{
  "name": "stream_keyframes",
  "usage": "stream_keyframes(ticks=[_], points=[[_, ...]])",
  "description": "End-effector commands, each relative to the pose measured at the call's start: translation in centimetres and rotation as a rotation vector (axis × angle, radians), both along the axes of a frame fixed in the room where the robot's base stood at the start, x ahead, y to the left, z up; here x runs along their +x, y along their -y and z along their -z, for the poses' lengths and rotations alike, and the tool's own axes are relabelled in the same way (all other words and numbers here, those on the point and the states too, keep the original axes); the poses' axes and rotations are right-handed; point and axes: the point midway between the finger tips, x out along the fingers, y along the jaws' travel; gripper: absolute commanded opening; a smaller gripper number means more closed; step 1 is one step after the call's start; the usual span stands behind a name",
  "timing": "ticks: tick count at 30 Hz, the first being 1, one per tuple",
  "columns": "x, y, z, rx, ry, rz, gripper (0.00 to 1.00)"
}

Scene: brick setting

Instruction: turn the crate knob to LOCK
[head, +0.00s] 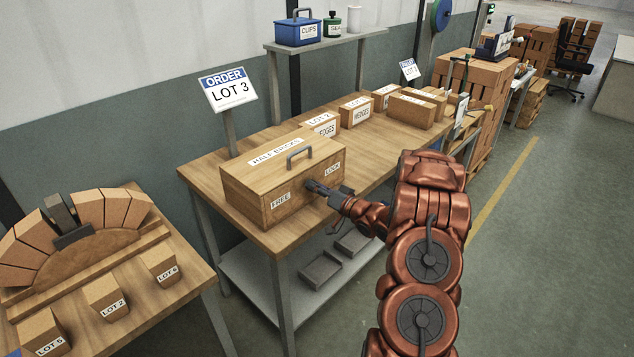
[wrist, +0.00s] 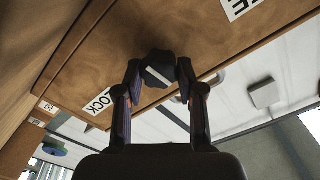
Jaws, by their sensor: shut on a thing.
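The wooden crate (head: 241,197), with a HALF BRICKS label on its lid, sits on the near end of the workbench. Its front carries a FREE label (head: 281,200) at the left and a LOCK label (head: 332,168) at the right. My gripper (head: 309,185) is at the front face between these labels and hides the knob in the head view. In the wrist view, the dark knob (wrist: 158,68) sits between my two fingers, which are shut on it. The LOCK label (wrist: 98,102) shows left of the knob there. I cannot tell where the knob points.
The crate's lid has a grey handle (head: 299,153). Several labelled boxes stand farther along the workbench (head: 215,160), near an ORDER LOT 3 sign (head: 228,90). A second table (head: 140,300) with an arch of bricks stands at the left. Open floor (head: 510,230) lies to the right.

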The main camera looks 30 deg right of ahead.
Motion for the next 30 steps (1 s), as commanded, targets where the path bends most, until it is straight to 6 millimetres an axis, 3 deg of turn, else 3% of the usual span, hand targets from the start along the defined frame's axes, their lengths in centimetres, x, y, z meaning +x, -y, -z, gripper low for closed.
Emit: stream_keyframes(ticks=[21,22,30], points=[[0.02,0.03,0.06,0.077,-0.018,0.000,0.03],[0.02,0.03,0.06,0.077,-0.018,0.000,0.39],[0.02,0.03,0.04,0.077,-0.018,0.000,0.63]])
